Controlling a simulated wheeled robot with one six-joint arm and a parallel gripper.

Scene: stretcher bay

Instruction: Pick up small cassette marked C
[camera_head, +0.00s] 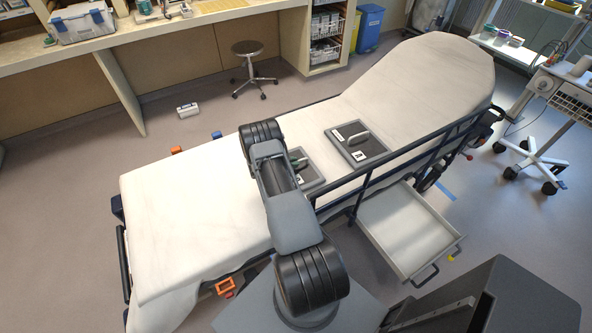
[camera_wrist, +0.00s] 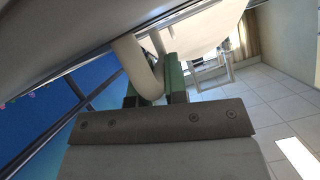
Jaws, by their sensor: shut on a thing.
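A smaller dark cassette with a grey rim (camera_head: 312,180) is at the middle of the stretcher, partly hidden behind my arm. Its marking is hidden or too small to read. My gripper shows in the wrist view (camera_wrist: 155,83), its green-padded fingers shut on a pale curved handle (camera_wrist: 128,50). In the head view only a bit of green shows by the smaller cassette, with my arm over the rest. I cannot tell whether this cassette touches the sheet. A larger cassette (camera_head: 345,153) with a handle and white labels lies to its right on the stretcher.
The stretcher (camera_head: 200,205) has a white sheet and a dark side rail (camera_head: 420,150) on the near side. A shallow open tray (camera_head: 395,225) juts out beside it. A stool (camera_head: 247,50) stands behind, and a wheeled stand (camera_head: 535,160) is at right.

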